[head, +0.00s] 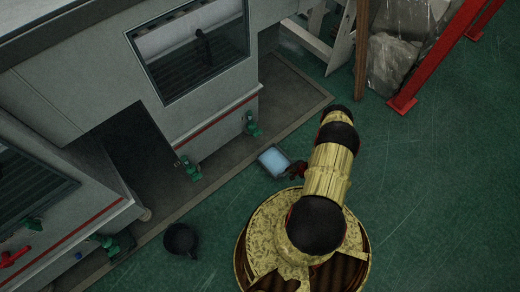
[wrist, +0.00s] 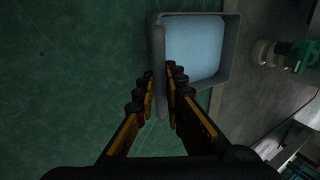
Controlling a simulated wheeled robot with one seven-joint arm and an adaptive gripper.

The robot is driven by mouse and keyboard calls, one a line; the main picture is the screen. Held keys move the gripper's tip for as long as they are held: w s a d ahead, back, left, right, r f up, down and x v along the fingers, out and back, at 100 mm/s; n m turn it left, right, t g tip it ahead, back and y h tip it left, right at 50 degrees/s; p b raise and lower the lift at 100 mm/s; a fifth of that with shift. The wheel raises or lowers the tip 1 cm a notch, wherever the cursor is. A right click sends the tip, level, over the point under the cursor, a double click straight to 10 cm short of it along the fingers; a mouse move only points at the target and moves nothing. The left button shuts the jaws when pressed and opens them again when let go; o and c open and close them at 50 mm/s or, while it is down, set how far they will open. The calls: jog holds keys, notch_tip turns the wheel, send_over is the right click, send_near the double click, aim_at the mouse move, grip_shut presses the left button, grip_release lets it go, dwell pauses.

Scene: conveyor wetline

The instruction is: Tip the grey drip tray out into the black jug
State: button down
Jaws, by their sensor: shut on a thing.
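The grey drip tray (wrist: 227,68) is in the wrist view, a shallow square tray with pale blue liquid in it. It also shows in the head view (head: 262,167), small, right of the machine with the green valves. My gripper (wrist: 168,72) is shut on the tray's near wall, one finger on each side of it. In the head view my gripper (head: 294,171) is at the tray's right edge. The tray looks about level; I cannot tell how high it is. The black jug (head: 181,240) stands on the green floor at the lower left, apart from the tray. The wrist view does not show the jug.
The grey machine (head: 82,92) fills the left side, with green valves (head: 190,168) along its foot. A red post (head: 404,103) and a wrapped grey bundle (head: 391,62) are at the upper right. Green floor (head: 215,228) lies open between jug and tray.

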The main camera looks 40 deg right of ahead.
jog(key=shift+s, duration=0.35)
jog(key=c, duration=1.8)
grip_release()
jog(key=v, duration=1.2)
